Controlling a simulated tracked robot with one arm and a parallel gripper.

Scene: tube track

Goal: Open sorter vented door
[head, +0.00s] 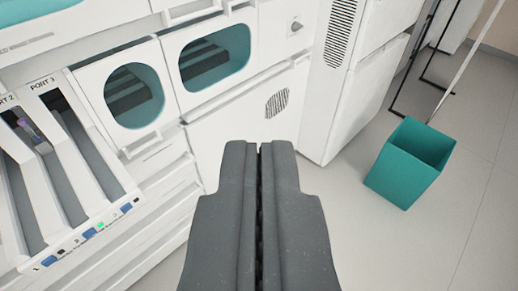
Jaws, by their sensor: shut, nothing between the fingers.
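A white sorter (150,55) fills the left and middle of the head view. Its lower white door (235,120) carries a round patch of dark vent slots (277,102) and looks flush with the front, so it appears shut. I see no clear handle on it. My gripper (259,146) is dark grey, in the lower middle of the view, with its fingers together and empty. It appears in front of the vented door and covers part of its lower area. I cannot tell how far apart they are.
A tall white cabinet (365,90) with a dark grille stands to the right. A teal bin (410,160) stands on the floor further right. Port trays (50,160) jut out at left, below two windowed doors (134,95). The grey floor (400,245) at lower right is clear.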

